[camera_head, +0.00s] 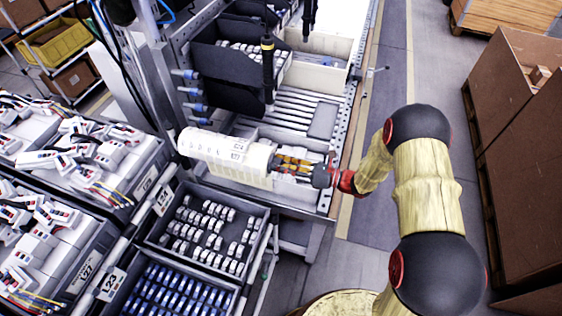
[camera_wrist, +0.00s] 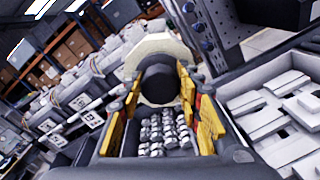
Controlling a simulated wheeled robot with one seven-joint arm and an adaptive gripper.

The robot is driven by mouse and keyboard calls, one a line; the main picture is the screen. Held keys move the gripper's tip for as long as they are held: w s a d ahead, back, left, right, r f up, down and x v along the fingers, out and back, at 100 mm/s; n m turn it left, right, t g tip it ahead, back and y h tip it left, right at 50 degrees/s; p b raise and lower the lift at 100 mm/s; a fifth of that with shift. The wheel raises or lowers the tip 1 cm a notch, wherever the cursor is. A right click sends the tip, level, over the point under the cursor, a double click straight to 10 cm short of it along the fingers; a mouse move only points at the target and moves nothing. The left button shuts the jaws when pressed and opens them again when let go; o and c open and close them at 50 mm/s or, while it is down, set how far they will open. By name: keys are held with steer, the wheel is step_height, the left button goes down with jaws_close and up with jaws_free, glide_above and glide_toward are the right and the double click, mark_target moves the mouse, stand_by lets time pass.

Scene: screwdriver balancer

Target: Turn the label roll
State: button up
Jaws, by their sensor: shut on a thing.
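The label roll (camera_head: 228,156) is a long white cylinder with printed labels, lying sideways at the workbench, left of my gripper (camera_head: 290,166). My gripper has yellow and dark fingers and meets the roll's right end. In the wrist view the white roll (camera_wrist: 160,55) is seen end-on, with a dark round hub (camera_wrist: 160,84) at its centre. My gripper (camera_wrist: 160,95) has its yellow fingers on both sides of that hub and is shut on it. The exact contact points are hard to make out.
A dark bin of small white parts (camera_head: 250,262) sits below the roll, beside a bin of blue parts (camera_head: 170,290). A screwdriver (camera_head: 268,65) hangs above the bench. Cardboard boxes (camera_head: 520,140) stand at right. Open floor (camera_head: 385,75) lies between bench and boxes.

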steer(key=shift+m+p, duration=0.45)
steer(key=shift+m, duration=0.25)
steer(key=shift+w+m+p, duration=0.1)
steer(key=shift+m+p, duration=0.25)
steer(key=shift+m, duration=0.15)
steer(key=o, duration=1.2)
steer(key=shift+c, duration=0.2)
steer(key=shift+d, duration=0.1)
steer(key=v, duration=1.2)
